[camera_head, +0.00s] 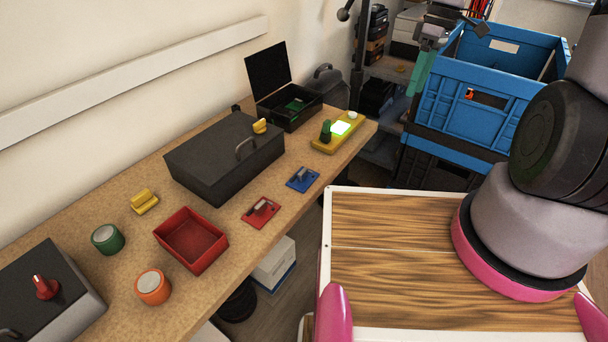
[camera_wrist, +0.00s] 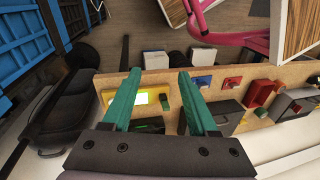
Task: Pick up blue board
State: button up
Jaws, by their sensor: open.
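The blue board (camera_head: 302,179) lies flat near the front edge of the wooden workbench, with a small dark raised part on top. It also shows in the wrist view (camera_wrist: 203,82), just beyond the right fingertip. My gripper (camera_wrist: 160,72) has two teal fingers set wide apart, with nothing held between them. In the head view, my gripper (camera_head: 413,90) is at the upper right by the blue crate, well away from the board. Only part of it shows there.
A red board (camera_head: 261,212) lies left of the blue one. Behind stands a closed dark box (camera_head: 225,158) with a handle; a yellow base (camera_head: 328,145) with a lit green panel is to the right. A red tray (camera_head: 191,240) and a blue crate (camera_head: 480,98) also stand nearby.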

jog(key=s+a+f+n+g+y, duration=0.1)
jog(key=a+f+n+g, duration=0.15)
jog(key=f+n, duration=0.2)
jog(key=a+f+n+g+y, duration=0.1)
jog(key=a+f+n+y, duration=0.1)
jog(key=a+f+n, duration=0.3)
jog(key=n+g+y, duration=0.2)
jog(key=n+y, duration=0.3)
send_near(304, 171)
jog(key=x, duration=0.8)
jog(key=shift+s+a+f, duration=0.2)
grip_shut()
